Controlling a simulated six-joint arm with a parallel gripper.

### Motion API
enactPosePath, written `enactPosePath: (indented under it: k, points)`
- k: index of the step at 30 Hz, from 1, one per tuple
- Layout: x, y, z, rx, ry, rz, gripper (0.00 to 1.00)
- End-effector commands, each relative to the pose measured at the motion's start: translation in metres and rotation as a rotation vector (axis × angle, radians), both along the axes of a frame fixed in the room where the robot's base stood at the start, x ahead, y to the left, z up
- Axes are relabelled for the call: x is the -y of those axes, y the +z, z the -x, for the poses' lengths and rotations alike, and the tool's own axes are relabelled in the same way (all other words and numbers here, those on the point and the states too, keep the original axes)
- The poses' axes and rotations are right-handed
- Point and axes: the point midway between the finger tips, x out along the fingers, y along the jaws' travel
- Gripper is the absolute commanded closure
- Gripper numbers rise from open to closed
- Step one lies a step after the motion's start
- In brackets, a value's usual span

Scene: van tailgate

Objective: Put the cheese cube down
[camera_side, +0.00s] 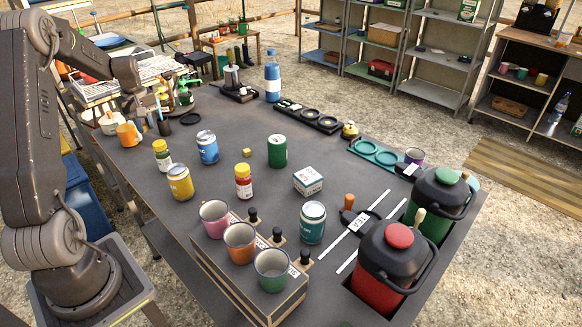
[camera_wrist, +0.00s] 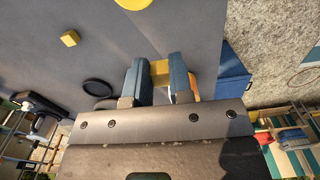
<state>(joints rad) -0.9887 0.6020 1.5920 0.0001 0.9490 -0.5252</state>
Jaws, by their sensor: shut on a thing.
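My gripper (camera_wrist: 161,68) is shut on a small yellow cube, the cheese cube (camera_wrist: 160,70), which shows between the two blue fingers in the wrist view. In the side view my gripper (camera_side: 158,112) is over the far left part of the grey table, close to an orange mug (camera_side: 127,135). The held cube is too small to make out there. A second yellow cube (camera_side: 247,152) lies on the table near the middle; it also shows in the wrist view (camera_wrist: 70,38), apart from my fingers.
A black ring (camera_side: 190,118) lies near my gripper. Sauce bottles (camera_side: 162,154), a blue can (camera_side: 207,147), a yellow can (camera_side: 180,182) and a green can (camera_side: 277,151) stand around the second cube. Red (camera_side: 386,265) and green jugs stand at right. A blue bin (camera_wrist: 232,75) is beyond the table edge.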

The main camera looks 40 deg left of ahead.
Motion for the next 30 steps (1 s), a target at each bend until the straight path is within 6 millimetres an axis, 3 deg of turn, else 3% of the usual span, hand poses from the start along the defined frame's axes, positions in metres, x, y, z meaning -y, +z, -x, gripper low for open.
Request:
enactPosePath:
  k: [5,9,15,21,30]
  points:
    - [0.058,0.011,-0.064,0.002,-0.345,-0.002,1.0]
    - [0.116,0.021,-0.109,0.002,-0.648,-0.003,1.0]
    - [0.205,0.033,-0.156,0.001,-1.063,-0.001,1.0]
    - [0.275,0.043,-0.177,0.001,-1.369,0.0,1.0]
    - [0.321,0.04,-0.19,0.0,-1.522,0.002,1.0]
